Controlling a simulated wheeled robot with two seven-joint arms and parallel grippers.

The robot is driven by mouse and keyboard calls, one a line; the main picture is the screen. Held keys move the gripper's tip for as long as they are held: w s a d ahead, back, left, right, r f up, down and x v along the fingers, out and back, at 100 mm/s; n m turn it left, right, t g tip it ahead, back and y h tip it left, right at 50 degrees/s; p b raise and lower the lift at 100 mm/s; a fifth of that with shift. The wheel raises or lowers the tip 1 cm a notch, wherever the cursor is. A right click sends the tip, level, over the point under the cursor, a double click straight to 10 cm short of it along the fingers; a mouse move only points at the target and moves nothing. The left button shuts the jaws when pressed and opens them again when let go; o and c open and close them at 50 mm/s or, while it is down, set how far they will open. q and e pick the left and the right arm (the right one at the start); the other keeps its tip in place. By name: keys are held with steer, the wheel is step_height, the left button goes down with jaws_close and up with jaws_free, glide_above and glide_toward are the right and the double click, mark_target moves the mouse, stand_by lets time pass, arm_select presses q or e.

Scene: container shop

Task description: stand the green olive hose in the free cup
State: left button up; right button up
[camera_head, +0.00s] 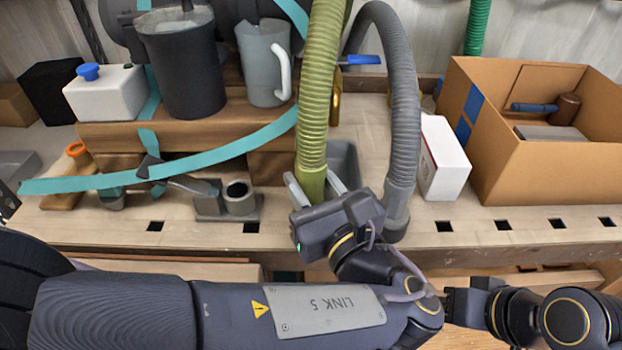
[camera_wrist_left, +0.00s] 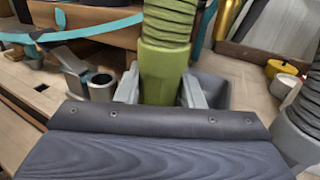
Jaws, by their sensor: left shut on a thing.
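The green olive hose (camera_head: 315,105) hangs upright, with its smooth olive end cuff between the fingers of my left gripper (camera_head: 313,184). The left wrist view also shows the cuff (camera_wrist_left: 164,72), with one finger of the gripper (camera_wrist_left: 163,90) on each side. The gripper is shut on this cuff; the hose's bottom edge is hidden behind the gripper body. The free cup (camera_head: 240,199), grey and round with a dark empty opening, stands left of the hose and apart from it; it also shows in the left wrist view (camera_wrist_left: 102,88). My right arm's end (camera_head: 468,308) shows at lower right, its fingers unclear.
A grey hose (camera_head: 400,100) stands close right of my left gripper. A grey bin (camera_head: 345,158) lies behind the olive cuff. A teal strap (camera_head: 215,155) crosses above the cup. A white box (camera_head: 443,160) and an open cardboard box (camera_head: 540,172) stand at right.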

arm_select(q)
steer(key=shift+f, duration=0.8)
stand_by(0.9)
steer(key=shift+f, duration=0.6)
stand_by(0.5)
steer(key=o, duration=1.2)
steer(key=p+v, duration=0.1)
steer(key=v, duration=0.7)
steer(key=shift+p, duration=0.4)
steer(key=shift+w, duration=0.1)
